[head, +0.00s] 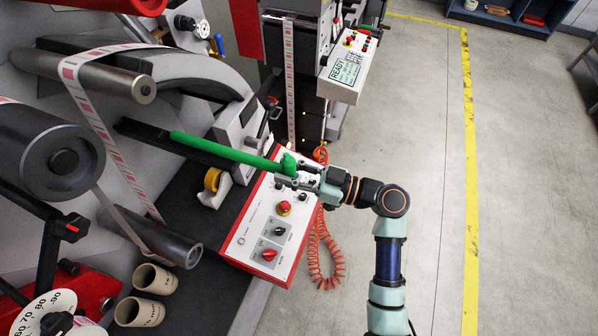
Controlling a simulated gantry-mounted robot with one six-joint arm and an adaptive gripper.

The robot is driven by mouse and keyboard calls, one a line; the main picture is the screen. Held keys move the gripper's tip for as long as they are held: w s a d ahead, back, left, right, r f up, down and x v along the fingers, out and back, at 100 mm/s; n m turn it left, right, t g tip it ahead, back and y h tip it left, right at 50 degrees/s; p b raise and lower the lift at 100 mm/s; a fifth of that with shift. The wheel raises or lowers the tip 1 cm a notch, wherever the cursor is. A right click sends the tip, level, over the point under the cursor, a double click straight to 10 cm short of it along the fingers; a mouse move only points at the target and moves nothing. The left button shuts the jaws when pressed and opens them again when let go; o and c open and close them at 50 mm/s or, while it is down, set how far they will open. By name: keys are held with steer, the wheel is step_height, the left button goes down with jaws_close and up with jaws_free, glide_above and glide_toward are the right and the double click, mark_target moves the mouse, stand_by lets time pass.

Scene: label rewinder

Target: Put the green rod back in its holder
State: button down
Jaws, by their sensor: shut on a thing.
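The green rod (225,151) shows in the head view as a long straight bar with a thicker knob at its right end. My gripper (296,174) is shut on the knob end of the rod. The rod points left and slightly up in the picture, over the dark bed of the machine. Its left tip lies near a long black bar (150,133); I cannot tell whether they touch. I cannot make out for certain which part is the rod's holder. My fingertips partly cover the knob.
A red-and-white control box (262,215) with buttons lies below my gripper, with a coiled orange cable (322,250) beside it. An orange tape roll (213,180) sits left of the box. Rollers carry the label web (112,150) at left. Open floor lies right.

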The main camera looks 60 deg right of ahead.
steer(key=shift+x, duration=1.1)
steer(key=shift+d, duration=0.1)
steer(key=shift+w+f, duration=0.2)
steer(key=shift+w+b, duration=0.15)
steer(key=shift+b, duration=0.4)
steer(key=shift+f+b, duration=1.05)
steer(key=shift+b, duration=0.65)
steer(key=c, duration=0.8)
jaws_free()
